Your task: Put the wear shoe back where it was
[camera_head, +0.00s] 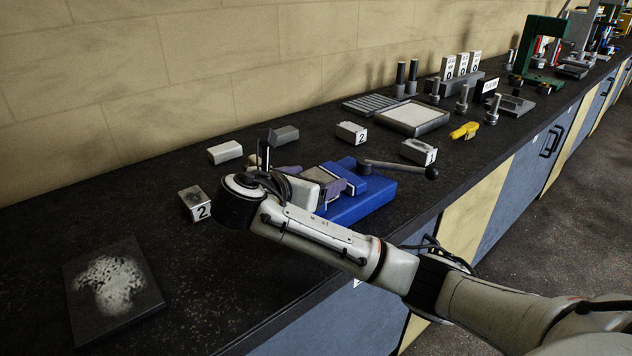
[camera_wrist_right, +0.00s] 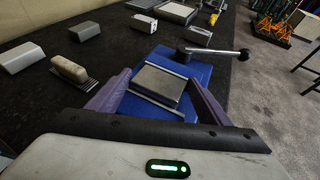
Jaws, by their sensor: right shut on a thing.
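A flat grey block (camera_wrist_right: 158,84), which looks like the wear shoe, sits between the purple fingers of my right gripper (camera_wrist_right: 160,80) in the wrist view. The gripper is shut on it. The block is over the blue vise (camera_wrist_right: 199,72), between pale strips; I cannot tell whether it rests on the vise. In the head view my right gripper (camera_head: 328,178) reaches over the blue vise (camera_head: 372,203), and my wrist hides most of the block. My left gripper is out of view.
The vise handle (camera_head: 400,168) sticks out right. Numbered blocks (camera_head: 195,203) (camera_head: 351,132) (camera_head: 418,151) and plain grey blocks (camera_head: 225,152) (camera_head: 283,134) stand around. A brush (camera_wrist_right: 70,69) lies left of the gripper. A stained plate (camera_head: 113,288) lies near left; bench between is clear.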

